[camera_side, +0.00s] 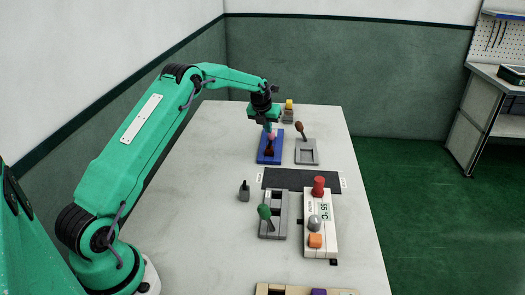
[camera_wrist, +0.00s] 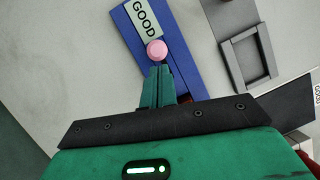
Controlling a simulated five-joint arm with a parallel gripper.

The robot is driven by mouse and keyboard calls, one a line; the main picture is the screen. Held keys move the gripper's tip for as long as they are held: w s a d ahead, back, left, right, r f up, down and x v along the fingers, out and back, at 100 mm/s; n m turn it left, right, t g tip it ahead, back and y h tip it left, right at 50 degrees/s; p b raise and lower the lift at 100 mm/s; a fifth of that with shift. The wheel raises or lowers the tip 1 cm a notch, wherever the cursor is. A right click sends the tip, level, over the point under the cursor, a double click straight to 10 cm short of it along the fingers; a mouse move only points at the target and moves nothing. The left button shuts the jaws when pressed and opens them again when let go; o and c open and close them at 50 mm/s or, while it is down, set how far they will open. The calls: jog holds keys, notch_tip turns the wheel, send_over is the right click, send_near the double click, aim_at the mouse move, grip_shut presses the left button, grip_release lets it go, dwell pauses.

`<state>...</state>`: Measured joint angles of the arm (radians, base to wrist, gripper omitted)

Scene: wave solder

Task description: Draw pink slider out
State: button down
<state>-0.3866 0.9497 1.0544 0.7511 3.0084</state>
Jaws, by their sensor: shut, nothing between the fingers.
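The pink slider's round knob (camera_wrist: 156,50) stands on a blue base (camera_wrist: 188,62), beside the end of a "GOOD" label (camera_wrist: 144,18). In the side view the knob (camera_side: 272,135) is a small pink spot on the blue base (camera_side: 263,158), partly hidden by my gripper. My gripper (camera_wrist: 158,72) is shut and empty. Its fingertips are over the blue base, right next to the knob in the wrist view; I cannot tell whether they touch it. In the side view my gripper (camera_side: 268,124) points down at the base.
A grey tray (camera_side: 314,159) with a brown-knobbed lever (camera_side: 300,130) stands right of the base. A dark mat (camera_side: 300,180), a green-handled grey block (camera_side: 280,226) and a white panel (camera_side: 320,242) with red, grey and orange controls lie nearer. A yellow-topped block (camera_side: 288,112) stands behind.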

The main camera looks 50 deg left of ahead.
jog(key=d+v, duration=0.1)
jog(key=v, duration=0.6)
jog(key=shift+s, duration=0.15)
jog(key=shift+r, duration=0.2)
jog(key=s+d+r+n+t, duration=0.1)
jog(key=s+d+r+n, duration=1.4)
jog(key=s+d, duration=0.15)
jog(key=s+d+f+n, duration=0.1)
jog(key=s+d+n, duration=0.2)
jog(key=s+n, duration=0.4)
jog(key=s+d+f+n+h, duration=0.1)
jog(key=s+d+n, duration=0.3)
jog(key=s+n, duration=0.4)
jog(key=s+f, duration=0.1)
jog(key=s, duration=0.6)
jog(key=shift+s+d+t+h, duration=0.15)
jog(key=shift+d+t+h, duration=0.1)
jog(key=shift+t+h, duration=0.05)
